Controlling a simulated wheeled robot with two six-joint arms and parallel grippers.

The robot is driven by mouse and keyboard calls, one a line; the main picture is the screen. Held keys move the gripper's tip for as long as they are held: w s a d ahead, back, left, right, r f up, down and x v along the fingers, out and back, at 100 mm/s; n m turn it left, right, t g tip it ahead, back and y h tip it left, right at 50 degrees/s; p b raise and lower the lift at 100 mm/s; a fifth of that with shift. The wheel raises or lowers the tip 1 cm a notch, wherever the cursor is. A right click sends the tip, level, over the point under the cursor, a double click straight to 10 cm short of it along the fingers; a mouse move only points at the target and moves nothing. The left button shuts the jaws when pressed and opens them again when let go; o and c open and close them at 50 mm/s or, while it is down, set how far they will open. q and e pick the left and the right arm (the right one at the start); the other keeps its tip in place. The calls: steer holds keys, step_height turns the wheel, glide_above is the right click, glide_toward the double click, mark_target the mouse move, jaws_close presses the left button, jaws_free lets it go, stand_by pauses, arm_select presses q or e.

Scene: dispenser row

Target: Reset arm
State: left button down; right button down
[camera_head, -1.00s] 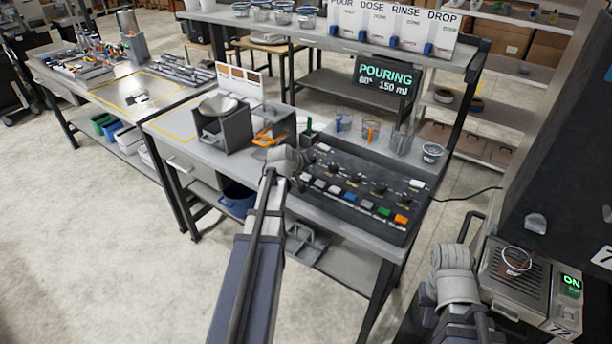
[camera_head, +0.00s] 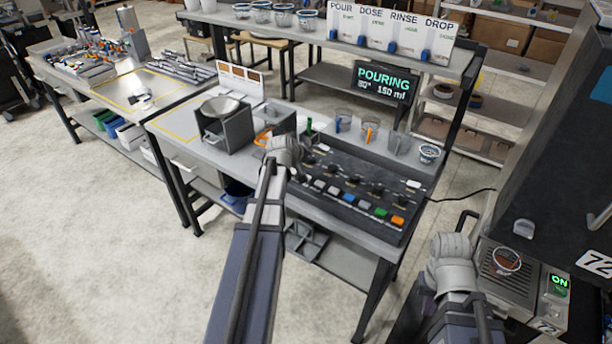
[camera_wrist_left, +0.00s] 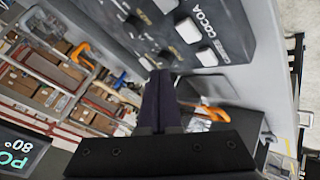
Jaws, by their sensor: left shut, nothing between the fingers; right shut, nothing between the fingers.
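My left gripper (camera_head: 297,172) is at the left end of the dark control panel (camera_head: 392,186), over the bench edge. In the left wrist view its dark fingers (camera_wrist_left: 158,98) are together, with nothing between them. The panel (camera_wrist_left: 228,30) lies behind them, showing white buttons and a COCOA label. My right gripper (camera_head: 452,262) is at the lower right, beside the grill-like machine (camera_head: 520,280). It is shut and seems to hold nothing; its fingertips are hard to make out.
Clear cups (camera_head: 398,143) stand behind the panel. A POURING display (camera_head: 383,82) is above them. A dark machine (camera_head: 550,170) rises at the right.

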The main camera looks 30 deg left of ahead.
arm_select(q)
steer(key=s+d+f+m+g, duration=0.1)
steer(key=d, duration=0.4)
steer(key=s+d+f+m+h, duration=0.1)
steer(key=d, duration=0.4)
steer(key=s+d+f+m+g, duration=0.1)
steer(key=d+m, duration=0.1)
steer(key=d, duration=0.2)
steer(key=shift+s+d+g+h, duration=0.25)
steer(key=shift+d+g+h, duration=0.05)
steer(key=shift+d+h, duration=0.1)
steer(key=s+d+f+m+g+y, duration=0.2)
steer(key=s+d+m+g, duration=0.5)
steer(key=s+d, duration=1.5)
steer(key=f+m, duration=0.1)
steer(key=m, duration=0.2)
steer(key=shift+s+f, duration=0.3)
steer(key=shift+s, duration=0.1)
stand_by(0.6)
